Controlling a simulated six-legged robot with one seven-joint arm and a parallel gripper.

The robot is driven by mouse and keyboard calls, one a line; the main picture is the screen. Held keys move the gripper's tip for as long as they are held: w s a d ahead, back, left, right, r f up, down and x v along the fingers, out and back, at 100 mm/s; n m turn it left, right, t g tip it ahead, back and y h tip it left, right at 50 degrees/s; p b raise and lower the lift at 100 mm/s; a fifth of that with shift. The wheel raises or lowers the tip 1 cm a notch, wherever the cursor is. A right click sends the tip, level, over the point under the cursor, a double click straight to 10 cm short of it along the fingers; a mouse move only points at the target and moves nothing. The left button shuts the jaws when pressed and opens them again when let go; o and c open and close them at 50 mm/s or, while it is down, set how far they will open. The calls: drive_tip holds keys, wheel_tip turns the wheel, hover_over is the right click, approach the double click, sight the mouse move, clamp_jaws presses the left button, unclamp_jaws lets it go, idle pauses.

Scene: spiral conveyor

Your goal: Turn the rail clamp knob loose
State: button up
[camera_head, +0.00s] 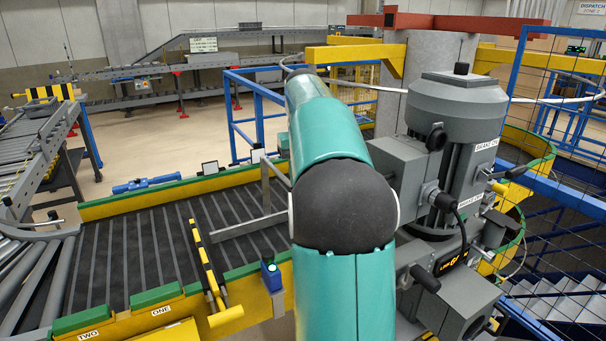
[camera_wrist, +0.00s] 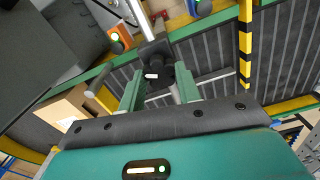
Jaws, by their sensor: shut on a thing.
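The rail clamp knob (camera_wrist: 158,82) is small and black with a white mark. In the wrist view it sits between the two green fingers of my gripper (camera_wrist: 157,72), which is shut on it. A dark clamp block (camera_wrist: 153,50) and a silver rod (camera_wrist: 138,14) lie just beyond the knob. How deep the fingers reach around the knob is hard to tell at this size. In the head view my teal arm covers the gripper and the knob.
A grey motor (camera_head: 455,135) with a labelled brake unit stands close right of my arm. A black-yellow striped bar (camera_head: 207,262) and a grey rail (camera_head: 246,225) lie over the slatted conveyor (camera_head: 140,245).

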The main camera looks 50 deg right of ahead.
idle(0.4)
drive_tip(key=o, duration=1)
drive_tip(key=shift+c, duration=0.2)
wheel_tip(320, 180, up, 14)
drive_tip(key=shift+f, duration=0.15)
drive_tip(key=shift+a, duration=0.15)
